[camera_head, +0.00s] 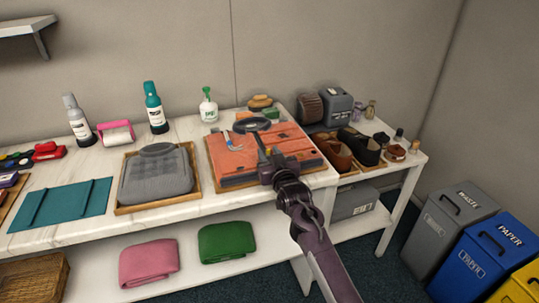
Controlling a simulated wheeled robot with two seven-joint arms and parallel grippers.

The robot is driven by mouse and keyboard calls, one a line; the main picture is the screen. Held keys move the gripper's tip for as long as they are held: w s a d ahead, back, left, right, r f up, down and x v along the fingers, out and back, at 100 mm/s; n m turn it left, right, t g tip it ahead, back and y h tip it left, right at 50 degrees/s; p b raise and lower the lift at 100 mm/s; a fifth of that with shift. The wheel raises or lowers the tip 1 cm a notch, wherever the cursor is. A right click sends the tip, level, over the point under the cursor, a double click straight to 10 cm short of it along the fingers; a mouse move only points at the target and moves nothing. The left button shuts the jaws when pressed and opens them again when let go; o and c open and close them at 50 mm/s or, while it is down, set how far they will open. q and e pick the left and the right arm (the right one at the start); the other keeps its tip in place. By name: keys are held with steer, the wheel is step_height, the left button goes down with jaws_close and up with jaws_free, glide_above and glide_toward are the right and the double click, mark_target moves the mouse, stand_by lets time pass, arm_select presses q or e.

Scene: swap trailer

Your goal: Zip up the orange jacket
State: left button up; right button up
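The orange jacket (225,160) lies folded flat on a wooden tray (237,186) on the white counter. My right gripper (262,146) comes in from the lower right and is over the middle of the jacket, hiding part of it. Its fingertips are too small and dark to tell open from shut, or whether they touch the jacket. The zip cannot be made out. A small blue-handled tool (231,141) lies on the jacket's left part. A black oval object (253,124) shows at its far edge, just beyond the gripper. My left gripper is not in view.
A grey folded garment (157,173) on a tray and a teal mat (62,205) lie to the left. Bottles (155,108) stand behind. Brown shoes (334,152) stand on the right-hand table. Bins (451,226) stand on the floor at right.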

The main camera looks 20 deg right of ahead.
steer(key=shift+s+d, duration=0.15)
steer(key=shift+s, duration=3.8)
